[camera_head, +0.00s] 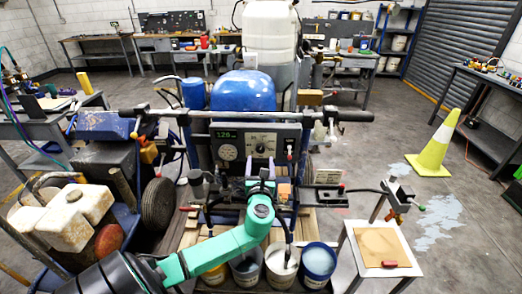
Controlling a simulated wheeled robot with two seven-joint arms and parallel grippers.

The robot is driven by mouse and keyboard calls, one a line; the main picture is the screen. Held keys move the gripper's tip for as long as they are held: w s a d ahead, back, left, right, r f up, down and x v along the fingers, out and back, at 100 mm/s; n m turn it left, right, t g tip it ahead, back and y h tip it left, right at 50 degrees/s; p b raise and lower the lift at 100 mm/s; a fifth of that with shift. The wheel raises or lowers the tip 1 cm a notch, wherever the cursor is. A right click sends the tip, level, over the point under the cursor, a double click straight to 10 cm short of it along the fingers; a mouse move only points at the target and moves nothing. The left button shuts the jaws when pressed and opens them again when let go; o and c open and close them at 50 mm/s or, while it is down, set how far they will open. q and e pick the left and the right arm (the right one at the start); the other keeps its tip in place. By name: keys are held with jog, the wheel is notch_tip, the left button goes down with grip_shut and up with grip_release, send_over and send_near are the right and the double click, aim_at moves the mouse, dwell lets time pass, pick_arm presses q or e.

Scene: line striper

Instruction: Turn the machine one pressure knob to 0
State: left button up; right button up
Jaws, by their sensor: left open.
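The line striper's control panel (256,142) faces me below the handlebar. It has a lit green display (227,135), a round gauge (227,152) and a pale dial plate with a small dark knob (260,148); I cannot read the knob's setting. My left arm is teal and comes in from the lower left. My left gripper (267,183) is open just below and in front of the panel, apart from the knob as far as I can tell. Its fingertips are small and partly hard to make out. My right gripper is not in view.
Several paint buckets (318,262) stand below the arm. A small white table (350,254) with a brown board stands at right. The handlebar (350,115) spans above the panel. An engine with a white tank (65,217) is at left, a yellow cone (438,146) at right.

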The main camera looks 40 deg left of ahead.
aim_at(261, 150)
pick_arm(q)
jog(key=x, duration=0.6)
jog(key=shift+s, duration=0.1)
grip_shut()
jog(key=shift+d+n, duration=0.1)
jog(key=shift+n, duration=0.2)
